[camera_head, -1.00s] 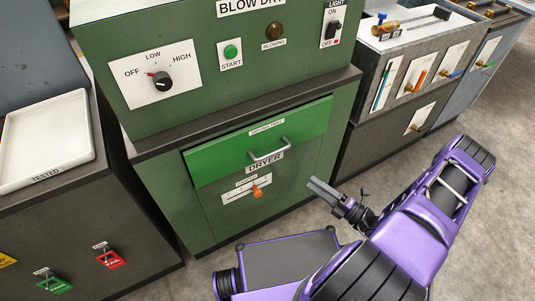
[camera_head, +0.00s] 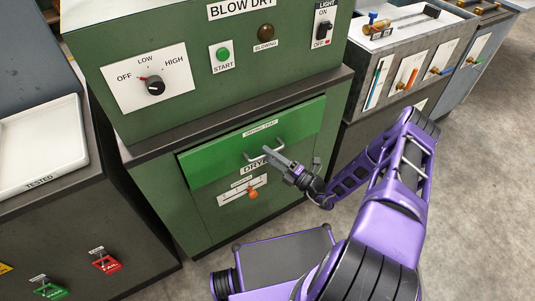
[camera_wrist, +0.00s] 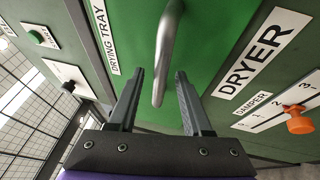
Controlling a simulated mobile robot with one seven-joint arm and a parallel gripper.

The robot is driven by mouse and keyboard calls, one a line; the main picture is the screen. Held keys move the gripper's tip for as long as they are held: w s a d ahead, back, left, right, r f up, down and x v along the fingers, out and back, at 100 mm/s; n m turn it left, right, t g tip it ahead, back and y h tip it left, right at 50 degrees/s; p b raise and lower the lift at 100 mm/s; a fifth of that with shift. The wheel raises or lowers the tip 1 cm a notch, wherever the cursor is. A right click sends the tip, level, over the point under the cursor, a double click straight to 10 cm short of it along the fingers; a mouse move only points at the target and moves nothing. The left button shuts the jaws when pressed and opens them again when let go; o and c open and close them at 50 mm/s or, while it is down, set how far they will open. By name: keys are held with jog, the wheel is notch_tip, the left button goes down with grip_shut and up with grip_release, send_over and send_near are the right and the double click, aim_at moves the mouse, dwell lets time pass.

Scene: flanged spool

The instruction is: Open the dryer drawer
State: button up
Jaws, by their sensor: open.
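The dryer drawer (camera_head: 215,158) is a bright green front labelled "DRYING TRAY" in the green dryer cabinet. Its grey bar handle (camera_head: 280,147) is on the drawer front; in the wrist view the handle (camera_wrist: 168,50) runs from the top edge down to between the finger tips. My gripper (camera_head: 268,153) is at the handle, and in the wrist view my gripper (camera_wrist: 160,75) has its two fingers apart, one on each side of the handle's lower end. I cannot tell whether either finger touches it. The drawer looks shut or nearly flush.
An orange damper lever (camera_head: 253,193) sits below the drawer. A blow-dry panel with a black knob (camera_head: 155,86) and green start button (camera_head: 223,54) is above. A white tray (camera_head: 75,138) stands at left. Grey floor (camera_head: 480,180) is open at right.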

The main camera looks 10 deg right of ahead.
jog(key=shift+w+a, duration=0.3)
jog(key=shift+w, duration=0.05)
jog(key=shift+c, duration=0.2)
grip_shut()
dwell(1.0)
